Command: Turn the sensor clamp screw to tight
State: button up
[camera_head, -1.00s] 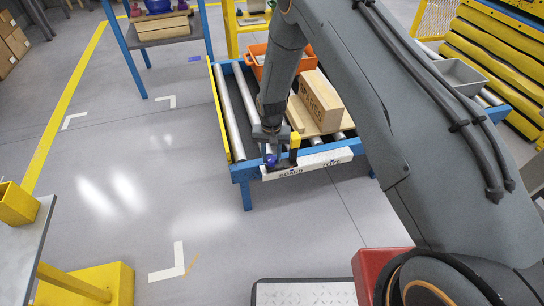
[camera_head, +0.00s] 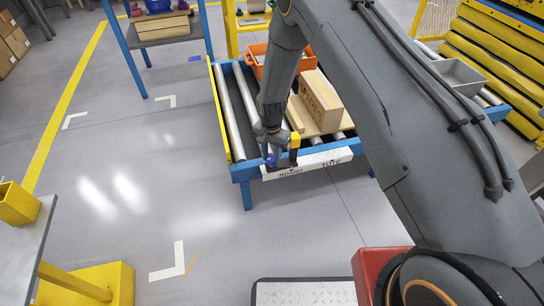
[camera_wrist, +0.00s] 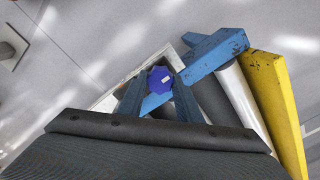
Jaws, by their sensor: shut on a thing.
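The sensor clamp screw shows as a dark blue lobed knob (camera_wrist: 159,79) with a small pale mark on its face in the wrist view. In the head view the knob (camera_head: 270,160) is a small blue shape at the conveyor's near edge. My gripper (camera_head: 272,147) is down at it, with its two fingers one on each side of the knob in the wrist view. It is shut on the knob. A sensor with a yellow top (camera_head: 295,141) and a dark bracket sit just right of the knob. The fingers hide part of the clamp.
The roller conveyor (camera_head: 242,172) has a blue frame and a white labelled front strip (camera_head: 307,164). A cardboard box (camera_head: 321,100) and an orange bin (camera_head: 257,57) are on it. Open floor lies to the left. A grey table (camera_head: 27,238) stands at the lower left.

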aim_at(272, 158)
jog(key=shift+w+a+r, duration=0.1)
jog(key=shift+w, duration=0.15)
jog(key=o, duration=0.9)
jog(key=shift+o, duration=0.7)
jog(key=shift+s, duration=0.15)
jog(key=shift+r, duration=3.85)
